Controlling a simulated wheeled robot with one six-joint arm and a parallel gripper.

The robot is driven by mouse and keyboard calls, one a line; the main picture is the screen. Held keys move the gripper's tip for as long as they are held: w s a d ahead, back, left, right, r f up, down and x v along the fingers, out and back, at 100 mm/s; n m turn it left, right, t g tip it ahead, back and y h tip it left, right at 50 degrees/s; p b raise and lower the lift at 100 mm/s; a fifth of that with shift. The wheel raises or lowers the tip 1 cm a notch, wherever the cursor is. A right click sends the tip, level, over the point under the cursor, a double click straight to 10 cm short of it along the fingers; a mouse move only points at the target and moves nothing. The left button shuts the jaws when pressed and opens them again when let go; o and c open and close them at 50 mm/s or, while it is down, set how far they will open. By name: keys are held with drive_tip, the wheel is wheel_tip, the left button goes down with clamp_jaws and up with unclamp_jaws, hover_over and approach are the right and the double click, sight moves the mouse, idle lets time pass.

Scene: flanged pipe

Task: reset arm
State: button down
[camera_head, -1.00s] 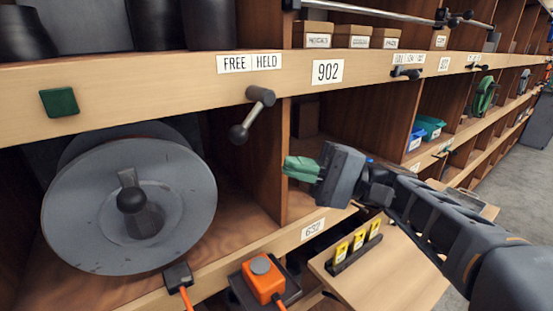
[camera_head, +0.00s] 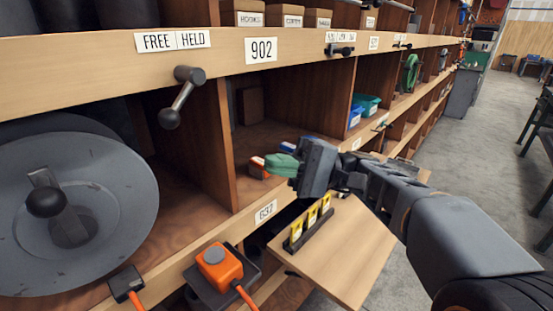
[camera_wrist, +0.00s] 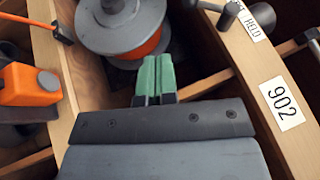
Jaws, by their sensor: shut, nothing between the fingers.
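My gripper (camera_head: 281,166) has green fingertips that are shut and empty. In the head view it hangs in front of the shelf opening to the right of the large grey flanged disc (camera_head: 110,190). In the wrist view the two green fingers (camera_wrist: 155,76) lie side by side. The grey spool-like body with an orange core (camera_wrist: 122,28) lies beyond them there. My arm reaches in from the lower right of the head view.
A dark lever handle (camera_head: 181,97) sticks out below the FREE/HELD label. An orange box with a grey button (camera_head: 219,266) sits below the shelf edge. A wooden panel with yellow-tagged items (camera_head: 309,224) juts out under my arm. Grey floor (camera_head: 462,145) is open at right.

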drive_tip(key=s+d+f+m+t+h+p, duration=0.1)
drive_tip(key=d+f+m+t+h, duration=0.15)
drive_tip(key=f+h, duration=0.55)
drive_tip(key=d+f+m+t+h+p, duration=0.1)
drive_tip(key=d+f+m+t+h, duration=0.2)
drive_tip(key=f, duration=0.9)
drive_tip(key=s+d+n+t+h+p, duration=0.3)
drive_tip(key=d+h, duration=0.6)
drive_tip(key=d, duration=0.3)
drive_tip(key=shift+s+f+t, duration=0.45)
drive_tip(key=shift+s+t, duration=0.1)
drive_tip(key=shift+t, duration=0.6)
drive_tip(key=shift+a+n, duration=0.2)
drive_tip(key=shift+n, duration=0.05)
